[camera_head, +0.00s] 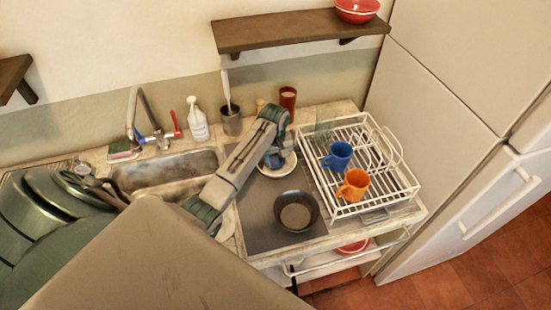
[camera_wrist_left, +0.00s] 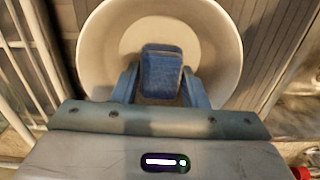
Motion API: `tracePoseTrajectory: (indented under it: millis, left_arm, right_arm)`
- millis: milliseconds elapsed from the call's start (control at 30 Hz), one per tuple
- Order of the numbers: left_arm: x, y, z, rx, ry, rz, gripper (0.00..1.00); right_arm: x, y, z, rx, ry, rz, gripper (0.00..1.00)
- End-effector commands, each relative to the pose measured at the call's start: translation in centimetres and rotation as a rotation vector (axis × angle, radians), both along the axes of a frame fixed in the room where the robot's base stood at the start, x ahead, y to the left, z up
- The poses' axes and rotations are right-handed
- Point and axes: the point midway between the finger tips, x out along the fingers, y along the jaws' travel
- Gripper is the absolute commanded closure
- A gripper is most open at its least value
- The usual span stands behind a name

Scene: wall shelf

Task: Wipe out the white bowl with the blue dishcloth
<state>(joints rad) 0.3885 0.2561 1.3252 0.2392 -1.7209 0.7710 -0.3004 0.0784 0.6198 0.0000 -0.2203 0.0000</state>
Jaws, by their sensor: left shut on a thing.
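The white bowl (camera_wrist_left: 222,45) fills the upper middle of the left wrist view, and I look down into it. In the head view the bowl (camera_head: 289,164) shows only as a pale rim beside my left gripper, on the counter left of the dish rack. My left gripper (camera_head: 273,158) points down at the bowl. It is shut on the blue dishcloth (camera_wrist_left: 161,72), a folded blue piece between the fingers, over the bowl's inside. Whether the cloth touches the bowl cannot be told. My right gripper is not in view.
A white dish rack (camera_head: 392,155) holds a blue mug (camera_head: 338,156) and an orange mug (camera_head: 353,185). A dark pan (camera_head: 297,211) lies on the dark mat (camera_head: 252,222). A brown cup (camera_head: 288,97) stands behind. The sink (camera_head: 165,172) is left.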

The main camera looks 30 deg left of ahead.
Motion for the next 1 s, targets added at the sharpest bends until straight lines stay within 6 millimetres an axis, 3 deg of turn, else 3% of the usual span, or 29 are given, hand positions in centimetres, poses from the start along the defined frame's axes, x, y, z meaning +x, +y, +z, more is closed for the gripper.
tracePoseTrajectory:
  millis: [567,1000]
  left_arm:
    - [-1.1,-0.7,-0.3,-0.001,0.001,-0.001,0.79]
    - [-0.3,-1.3,-0.2,0.0,0.0,0.0,0.79]
  right_arm:
    - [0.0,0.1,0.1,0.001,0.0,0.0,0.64]
    - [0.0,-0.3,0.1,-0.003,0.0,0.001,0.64]
